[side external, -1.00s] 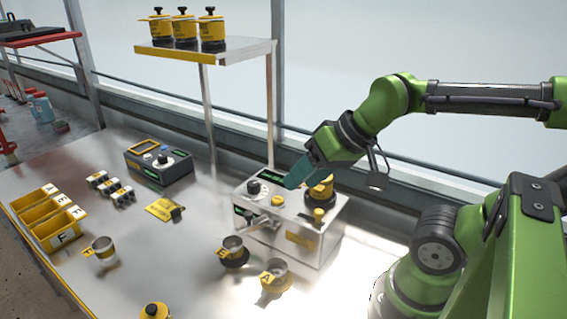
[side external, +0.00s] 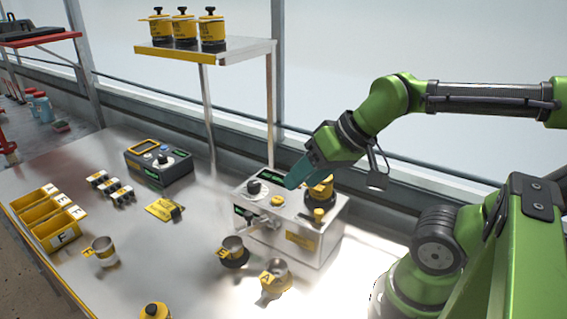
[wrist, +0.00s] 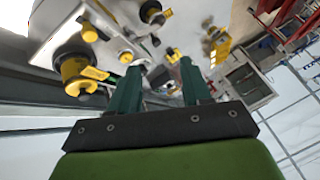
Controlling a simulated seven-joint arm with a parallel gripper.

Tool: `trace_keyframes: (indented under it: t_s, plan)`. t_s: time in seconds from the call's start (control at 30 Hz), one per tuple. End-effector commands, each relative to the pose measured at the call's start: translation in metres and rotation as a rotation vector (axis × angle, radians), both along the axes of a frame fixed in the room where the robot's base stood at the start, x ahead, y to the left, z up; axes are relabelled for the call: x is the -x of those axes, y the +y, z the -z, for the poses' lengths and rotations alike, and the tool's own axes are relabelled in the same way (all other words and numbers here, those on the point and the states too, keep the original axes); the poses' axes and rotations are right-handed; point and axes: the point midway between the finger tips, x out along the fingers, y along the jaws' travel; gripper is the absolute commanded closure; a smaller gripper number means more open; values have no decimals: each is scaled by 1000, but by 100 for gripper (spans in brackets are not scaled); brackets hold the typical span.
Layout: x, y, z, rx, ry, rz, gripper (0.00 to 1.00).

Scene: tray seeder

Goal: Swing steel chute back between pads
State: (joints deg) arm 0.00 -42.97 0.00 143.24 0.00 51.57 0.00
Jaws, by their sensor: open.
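The steel chute (side external: 262,223) is a small metal piece at the front left of the grey seeder box (side external: 318,262). Its exact angle and the pads are too small to make out. My gripper (side external: 293,182) is above the top of the box, behind and above the chute, and apart from it. In the wrist view my gripper (wrist: 158,84) shows two teal fingers spread apart with nothing between them. The box's pale top (wrist: 60,20) and a yellow-capped fitting (wrist: 80,72) lie to the left there. I cannot pick out the chute clearly in the wrist view.
A yellow-and-black fitting (side external: 320,193) stands on the box close to my gripper. Metal cups (side external: 232,247) with yellow tags stand in front. A control box (side external: 160,168), yellow bins (side external: 48,218) and a shelf (side external: 225,50) with several canisters stand farther left and behind.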

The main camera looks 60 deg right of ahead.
Motion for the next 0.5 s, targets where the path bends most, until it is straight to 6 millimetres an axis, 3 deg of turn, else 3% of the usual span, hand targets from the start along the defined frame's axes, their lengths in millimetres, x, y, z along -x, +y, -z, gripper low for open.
trace_keyframes:
  t_s: [0.23, 0.5]
  plan:
    - [-9, 3, 9, 4, 55, -12, 52]
    - [-76, 9, -5, 130, 277, -150, 52]
